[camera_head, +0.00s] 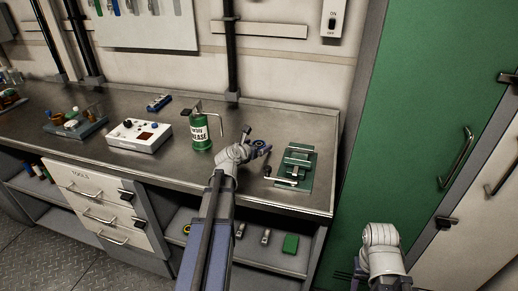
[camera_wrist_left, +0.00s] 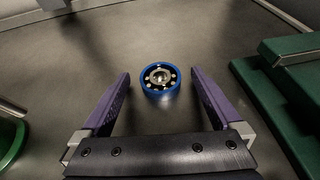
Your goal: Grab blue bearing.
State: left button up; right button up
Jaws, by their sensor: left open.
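The blue bearing (camera_wrist_left: 160,78) lies flat on the bench, a blue ring with dark inside and a metal centre. In the left wrist view it is centred between the two purple fingertips of my left gripper (camera_wrist_left: 161,84), with gaps on both sides. My left gripper is open and empty, and it also shows in the head view (camera_head: 261,149) over the bench, between the grease can and the green fixture. In the head view the bearing is small and hard to separate from the fingers. My right gripper is out of view; only part of that arm shows at lower right.
A green fixture (camera_head: 298,160) stands just right of the left gripper. A green grease can (camera_head: 200,135) stands to its left. A white control box (camera_head: 139,136) is farther left on the metal bench (camera_head: 180,170). A green cabinet (camera_head: 425,120) stands right of the bench.

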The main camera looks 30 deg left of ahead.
pick_arm(q)
jog(key=shift+w, duration=0.1)
jog(key=shift+c, duration=0.3)
grip_shut()
dwell(0.4)
